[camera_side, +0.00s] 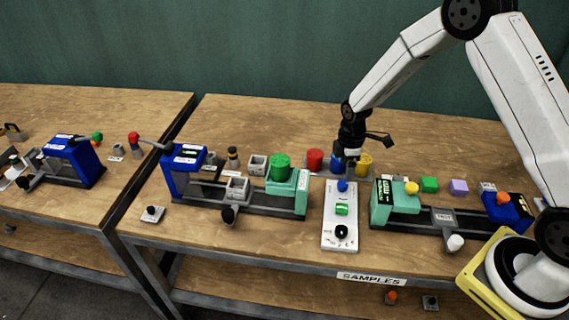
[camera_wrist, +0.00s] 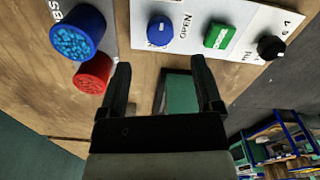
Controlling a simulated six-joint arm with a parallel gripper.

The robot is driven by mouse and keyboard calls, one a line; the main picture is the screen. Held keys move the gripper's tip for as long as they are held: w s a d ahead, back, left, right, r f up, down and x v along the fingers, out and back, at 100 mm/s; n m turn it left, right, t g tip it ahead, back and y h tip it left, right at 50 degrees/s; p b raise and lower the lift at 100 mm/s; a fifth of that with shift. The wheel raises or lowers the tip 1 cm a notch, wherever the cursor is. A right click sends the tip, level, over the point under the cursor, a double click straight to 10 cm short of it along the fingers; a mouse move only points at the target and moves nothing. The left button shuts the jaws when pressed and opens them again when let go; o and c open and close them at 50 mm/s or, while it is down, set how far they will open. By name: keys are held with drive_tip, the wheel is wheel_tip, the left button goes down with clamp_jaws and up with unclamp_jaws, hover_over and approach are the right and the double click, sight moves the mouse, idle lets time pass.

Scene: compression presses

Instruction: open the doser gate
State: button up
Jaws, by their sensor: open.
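A white control panel (camera_side: 328,225) lies on the bench with a blue knob (camera_side: 342,185), a green rocker-like part (camera_side: 341,209) and a black knob (camera_side: 341,231) in a row. In the wrist view, the blue knob (camera_wrist: 161,31) sits beside the word OPEN, with the green part (camera_wrist: 219,35) and the black knob (camera_wrist: 271,47) to its right. No part is clearly readable as the gate itself. My gripper (camera_side: 346,166) points down just behind the panel. Its fingers (camera_wrist: 163,90) are apart, with nothing gripped between them.
Behind the panel stand a red cup (camera_side: 315,159), a yellow cup (camera_side: 364,164) and a blue cup (camera_wrist: 78,32) of blue granules, close to my gripper. Teal-and-black presses flank the panel, left (camera_side: 262,207) and right (camera_side: 430,218).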

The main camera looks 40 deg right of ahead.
sight(343, 183)
drive_tip(key=shift+f, duration=3.25)
clamp_jaws()
